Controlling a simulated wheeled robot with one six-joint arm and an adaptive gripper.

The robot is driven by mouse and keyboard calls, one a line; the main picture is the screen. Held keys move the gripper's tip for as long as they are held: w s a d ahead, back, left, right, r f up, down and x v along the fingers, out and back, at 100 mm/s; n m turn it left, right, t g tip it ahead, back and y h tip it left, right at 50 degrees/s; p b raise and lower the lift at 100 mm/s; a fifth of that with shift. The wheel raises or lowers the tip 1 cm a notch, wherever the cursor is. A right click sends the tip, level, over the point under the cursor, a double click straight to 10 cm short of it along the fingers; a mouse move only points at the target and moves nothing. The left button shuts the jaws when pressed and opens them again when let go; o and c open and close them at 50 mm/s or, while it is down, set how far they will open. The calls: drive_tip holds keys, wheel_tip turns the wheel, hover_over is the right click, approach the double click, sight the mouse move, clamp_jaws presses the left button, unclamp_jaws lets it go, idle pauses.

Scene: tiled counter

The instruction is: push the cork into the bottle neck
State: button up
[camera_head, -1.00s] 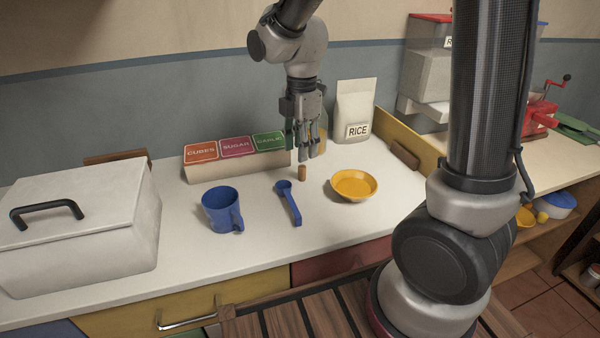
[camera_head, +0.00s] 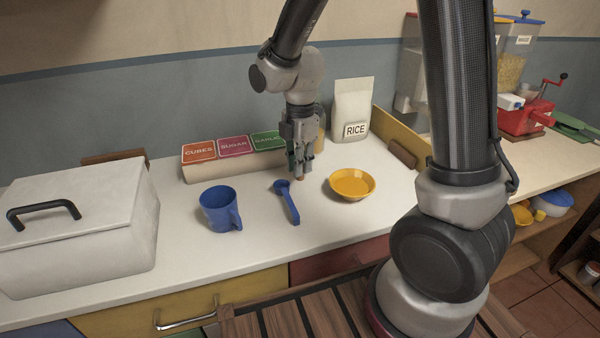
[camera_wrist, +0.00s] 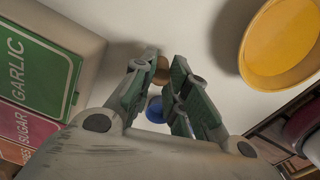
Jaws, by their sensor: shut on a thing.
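The cork (camera_head: 300,177) is a small brown cylinder at the counter, between the fingertips of my gripper (camera_head: 298,172). In the wrist view the brown cork (camera_wrist: 162,70) shows between the green-padded fingers, which are shut on it. My gripper points down just behind the blue scoop. A pale yellowish thing (camera_head: 320,132) stands behind my gripper, mostly hidden; I cannot tell whether it is the bottle. No bottle neck shows clearly in either view.
A blue scoop (camera_head: 290,205) lies just in front, with a blue mug (camera_head: 220,210) to the left and a yellow bowl (camera_head: 352,185) to the right. Labelled boxes (camera_head: 233,148) and a rice bag (camera_head: 353,110) stand behind. The counter's front is clear.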

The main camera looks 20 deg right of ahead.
drive_tip(key=shift+r, duration=0.15)
wheel_tip(320, 180, up, 10)
drive_tip(key=shift+f, duration=0.1)
idle(0.5)
drive_tip(key=w+d+r, duration=0.4)
drive_tip(key=w+r, duration=0.2)
drive_tip(key=r, duration=0.2)
drive_tip(key=w+d+r, duration=0.4)
drive_tip(key=w+r, duration=0.3)
drive_tip(key=r, duration=0.1)
drive_tip(key=f, duration=0.9)
drive_tip(key=shift+s+d, duration=0.25)
drive_tip(key=shift+f, duration=0.2)
